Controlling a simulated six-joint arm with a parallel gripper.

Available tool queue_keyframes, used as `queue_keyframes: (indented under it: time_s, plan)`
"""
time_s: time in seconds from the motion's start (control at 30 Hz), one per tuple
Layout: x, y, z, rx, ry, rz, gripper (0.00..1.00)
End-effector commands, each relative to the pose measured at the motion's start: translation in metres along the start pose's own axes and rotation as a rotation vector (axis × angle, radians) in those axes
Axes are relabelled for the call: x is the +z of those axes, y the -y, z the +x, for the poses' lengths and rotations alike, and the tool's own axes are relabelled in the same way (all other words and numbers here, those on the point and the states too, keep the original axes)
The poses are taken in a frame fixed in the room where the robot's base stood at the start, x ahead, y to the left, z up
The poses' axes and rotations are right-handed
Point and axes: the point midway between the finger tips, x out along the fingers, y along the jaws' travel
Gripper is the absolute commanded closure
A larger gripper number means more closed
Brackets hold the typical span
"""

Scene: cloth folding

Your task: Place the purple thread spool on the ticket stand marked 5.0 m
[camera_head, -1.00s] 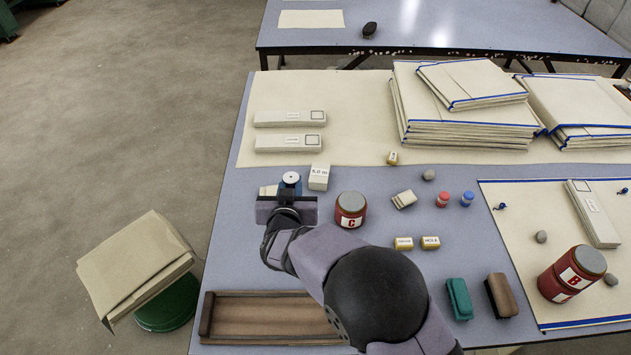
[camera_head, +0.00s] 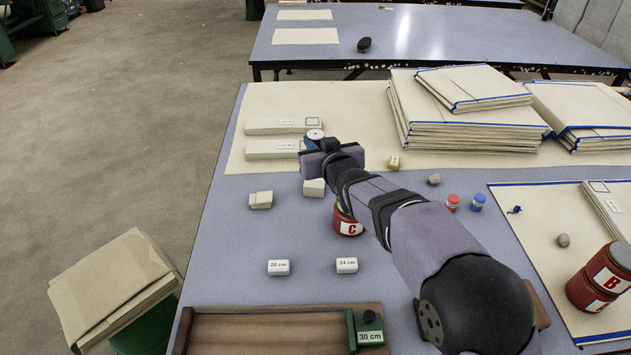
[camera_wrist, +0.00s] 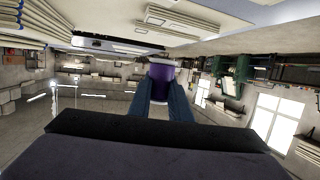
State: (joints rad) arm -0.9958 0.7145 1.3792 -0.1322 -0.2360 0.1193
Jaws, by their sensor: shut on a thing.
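My gripper (camera_head: 318,148) is shut on the purple thread spool (camera_head: 314,136), which has a white top in the head view. In the wrist view the spool (camera_wrist: 160,82) shows purple with pale ends between the two blue fingers of my gripper (camera_wrist: 162,104). The spool is held up in front of the cream stacks at the far left of the table. The ticket stand marked 5.0 m, a small white block (camera_head: 314,188), sits on the grey table below the gripper in the picture. Its label was readable earlier but is not now.
A plain pale block (camera_head: 260,200) stands left of it. The red jar C (camera_head: 347,224) is partly behind my arm. Stands marked 20 cm (camera_head: 279,267) and 14 cm (camera_head: 347,265) are nearer. A wooden tray (camera_head: 260,310) lies at the front. The left table strip is clear.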

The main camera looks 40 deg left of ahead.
Motion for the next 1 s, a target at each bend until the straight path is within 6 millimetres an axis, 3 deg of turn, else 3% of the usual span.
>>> queue_keyframes:
  time_s: [0.23,0.6,1.0]
  plan:
    - [0.008,-0.001,0.002,0.0,0.001,0.001,1.0]
    - [0.055,-0.001,0.017,0.0,0.0,0.0,1.0]
    - [0.073,-0.001,0.021,0.0,0.001,0.001,1.0]
